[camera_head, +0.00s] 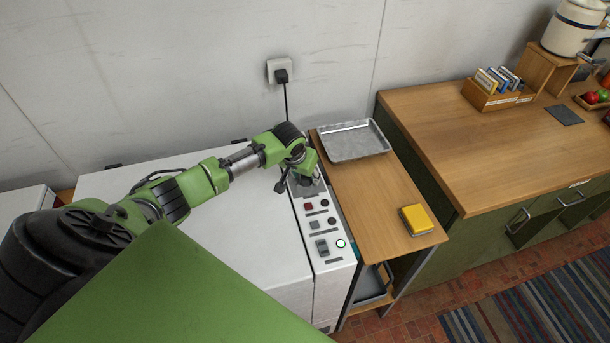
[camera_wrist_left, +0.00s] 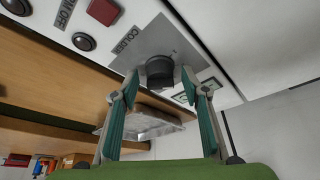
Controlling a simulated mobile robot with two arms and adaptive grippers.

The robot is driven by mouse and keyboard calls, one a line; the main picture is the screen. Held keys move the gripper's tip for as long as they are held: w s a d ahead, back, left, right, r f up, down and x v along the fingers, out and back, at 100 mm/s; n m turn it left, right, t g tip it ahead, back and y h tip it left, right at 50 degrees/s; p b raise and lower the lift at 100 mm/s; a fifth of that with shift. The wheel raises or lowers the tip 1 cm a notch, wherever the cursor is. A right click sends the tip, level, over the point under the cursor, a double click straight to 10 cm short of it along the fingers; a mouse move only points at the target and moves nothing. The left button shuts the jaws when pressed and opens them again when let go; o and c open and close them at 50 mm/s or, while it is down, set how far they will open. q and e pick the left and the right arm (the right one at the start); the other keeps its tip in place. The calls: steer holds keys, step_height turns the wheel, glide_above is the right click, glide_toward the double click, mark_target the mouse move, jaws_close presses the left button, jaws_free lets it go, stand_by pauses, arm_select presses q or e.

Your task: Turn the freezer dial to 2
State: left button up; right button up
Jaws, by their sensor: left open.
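The white chest freezer (camera_head: 230,235) stands below my left arm, with a control strip (camera_head: 336,264) along its right side. My left gripper (camera_head: 303,184) is over the far end of this strip and hides the dial in the head view. In the left wrist view, the black round dial (camera_wrist_left: 160,71) sits on a grey plate (camera_wrist_left: 140,47) with lettering beside it. The left gripper's two fingers (camera_wrist_left: 160,84) are open, with the dial showing between their tips. I cannot tell whether they touch it. The dial's setting is not readable. My right gripper is not in view.
A red switch (camera_wrist_left: 103,11) and a black round knob (camera_wrist_left: 83,41) are on the same panel. A wooden-topped cart (camera_head: 372,205) stands close to the right of the strip, bearing a metal tray (camera_head: 352,158) and a yellow sponge-like block (camera_head: 417,219). A wall lies behind.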

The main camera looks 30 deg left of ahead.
arm_select(q)
steer(key=v, duration=1.2)
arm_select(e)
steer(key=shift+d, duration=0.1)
